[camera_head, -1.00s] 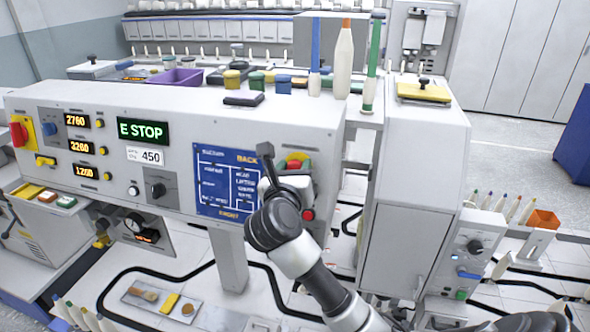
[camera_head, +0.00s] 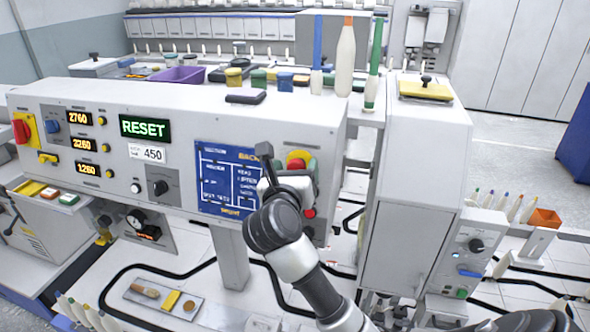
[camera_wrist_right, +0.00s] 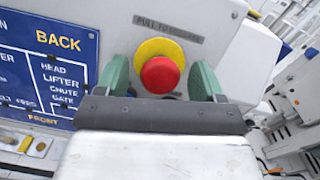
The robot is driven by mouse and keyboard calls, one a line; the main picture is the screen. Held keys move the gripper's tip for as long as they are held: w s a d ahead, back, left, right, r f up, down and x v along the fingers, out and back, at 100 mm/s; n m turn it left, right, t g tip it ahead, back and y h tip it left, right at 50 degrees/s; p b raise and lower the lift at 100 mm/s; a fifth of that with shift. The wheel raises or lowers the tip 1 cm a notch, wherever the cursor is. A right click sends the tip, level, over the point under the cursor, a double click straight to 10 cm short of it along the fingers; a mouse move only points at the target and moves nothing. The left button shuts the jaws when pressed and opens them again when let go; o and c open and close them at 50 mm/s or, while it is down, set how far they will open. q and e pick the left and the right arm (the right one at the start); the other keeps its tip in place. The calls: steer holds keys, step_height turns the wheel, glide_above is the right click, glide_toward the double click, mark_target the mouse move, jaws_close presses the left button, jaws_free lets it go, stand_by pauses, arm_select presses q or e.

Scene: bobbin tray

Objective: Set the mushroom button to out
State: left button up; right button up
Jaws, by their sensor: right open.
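The mushroom button is a red round head on a yellow collar. In the right wrist view the red head (camera_wrist_right: 160,73) shows between the two green fingers of my right gripper (camera_wrist_right: 159,80), which is open. A gap shows on each side of the head. In the head view the button (camera_head: 297,162) is partly hidden behind my right gripper (camera_head: 293,180), which is at the right end of the panel. A small display (camera_head: 145,126) on the panel reads RESET in green. My left gripper is not in view.
A blue sign (camera_head: 226,178) is just left of the button. A label reading PULL TO and more (camera_wrist_right: 167,29) is above it. A smaller red button (camera_head: 310,212) is below my gripper. A grey cabinet (camera_head: 405,200) stands to the right.

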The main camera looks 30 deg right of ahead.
steer(key=b+v, duration=0.4)
steer(key=v, duration=0.7)
steer(key=shift+d, duration=0.1)
